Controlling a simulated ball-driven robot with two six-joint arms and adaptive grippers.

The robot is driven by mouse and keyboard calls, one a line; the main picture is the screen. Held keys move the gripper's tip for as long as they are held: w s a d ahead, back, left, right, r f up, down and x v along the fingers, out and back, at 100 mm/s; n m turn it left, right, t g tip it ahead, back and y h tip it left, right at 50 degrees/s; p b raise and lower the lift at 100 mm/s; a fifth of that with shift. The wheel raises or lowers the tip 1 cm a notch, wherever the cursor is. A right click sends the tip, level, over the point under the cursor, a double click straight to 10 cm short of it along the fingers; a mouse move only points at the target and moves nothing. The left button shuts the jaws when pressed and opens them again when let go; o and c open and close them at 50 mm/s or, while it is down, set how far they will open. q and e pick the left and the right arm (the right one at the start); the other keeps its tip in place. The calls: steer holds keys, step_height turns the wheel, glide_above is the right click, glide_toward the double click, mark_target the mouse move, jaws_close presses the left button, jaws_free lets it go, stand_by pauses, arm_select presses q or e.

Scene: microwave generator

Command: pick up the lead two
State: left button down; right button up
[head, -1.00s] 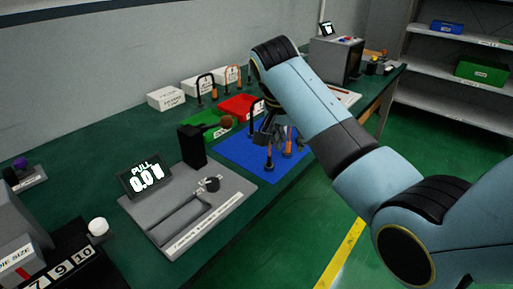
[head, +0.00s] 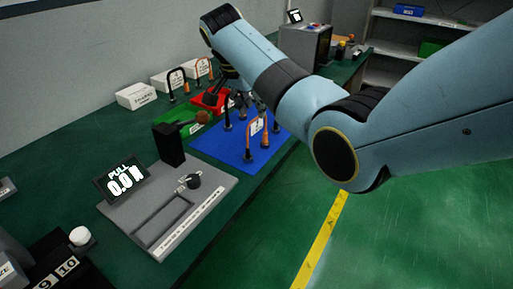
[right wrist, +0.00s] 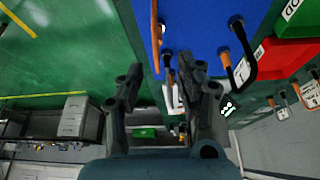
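Leads stand on the blue mat (head: 224,151), shaped like arches with black ends. An orange lead (head: 265,134) with a white tag stands at the mat's right side. A black lead (head: 227,118) stands behind it, partly hidden by my gripper. The tag numbers are too small to read, so I cannot tell which is lead two. My right gripper (head: 250,103) is above the far part of the mat. In the right wrist view my right gripper (right wrist: 160,66) has its fingers apart, with a black lead (right wrist: 243,48) to their right. My left gripper is out of view.
A pull tester (head: 207,207) with a display stands at the front left. Green (head: 180,128) and red (head: 207,103) bins lie behind the mat. More tagged leads (head: 178,82) and white boxes (head: 137,96) line the wall. A grey machine (head: 305,44) stands at the far end.

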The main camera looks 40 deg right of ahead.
mark_target(256, 117)
steer(key=x, duration=0.4)
steer(key=shift+s+f, duration=0.15)
steer(key=shift+f, duration=0.2)
steer(key=shift+c, duration=0.4)
jaws_close()
